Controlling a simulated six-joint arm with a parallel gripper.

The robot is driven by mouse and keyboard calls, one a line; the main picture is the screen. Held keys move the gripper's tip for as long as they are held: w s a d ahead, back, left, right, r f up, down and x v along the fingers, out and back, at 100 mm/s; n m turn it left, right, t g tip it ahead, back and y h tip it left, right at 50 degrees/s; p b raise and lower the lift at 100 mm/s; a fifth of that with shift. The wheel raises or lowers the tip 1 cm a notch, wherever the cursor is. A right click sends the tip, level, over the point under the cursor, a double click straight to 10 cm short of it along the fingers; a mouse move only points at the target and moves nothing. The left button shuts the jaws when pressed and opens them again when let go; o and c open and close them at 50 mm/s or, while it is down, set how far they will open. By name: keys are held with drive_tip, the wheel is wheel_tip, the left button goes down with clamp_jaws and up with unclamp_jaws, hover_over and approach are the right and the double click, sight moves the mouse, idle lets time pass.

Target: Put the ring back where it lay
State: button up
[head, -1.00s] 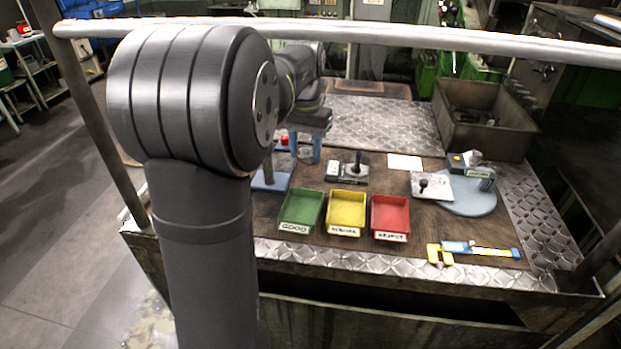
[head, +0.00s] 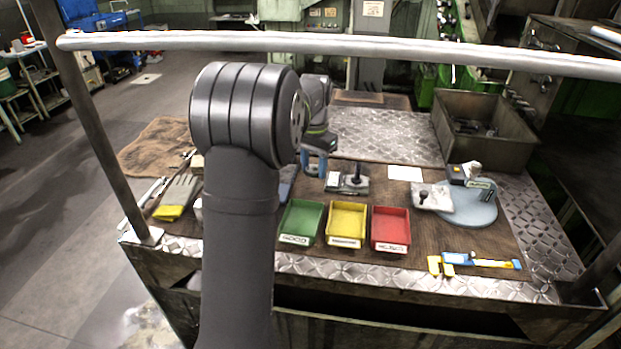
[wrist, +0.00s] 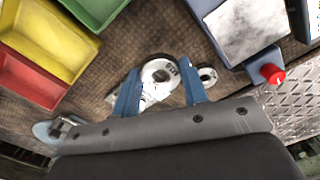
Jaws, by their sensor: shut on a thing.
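The ring (wrist: 158,73) is a silver disc with a dark-lettered rim and a centre hole, seen in the wrist view between the two blue fingers of my gripper (wrist: 159,68). My gripper is shut on it. In the head view my gripper (head: 314,166) is over the back of the bench, left of a small block with a black post (head: 356,171). The ring cannot be made out there. A smaller ring-shaped piece (wrist: 208,75) lies just outside the right finger in the wrist view. I cannot tell how high the ring is above the mat.
Green (head: 301,222), yellow (head: 346,224) and red (head: 390,228) trays stand in front. A blue-grey block with a pale top (wrist: 245,27) and red knob (wrist: 271,73) is right in the wrist view. A round grey plate (head: 470,208) and yellow-blue caliper (head: 475,262) lie to the right.

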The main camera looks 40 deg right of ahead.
sight(310, 190)
drive_tip(key=shift+w+a+f, duration=0.15)
drive_tip(key=shift+w+f, duration=0.25)
drive_tip(key=shift+w, duration=0.2)
drive_tip(key=shift+f, duration=1.95)
drive_tip(key=shift+f, duration=0.25)
drive_tip(key=shift+f, duration=0.3)
drive_tip(key=o, duration=1)
wheel_tip(310, 190, up, 13)
drive_tip(key=shift+r, duration=0.1)
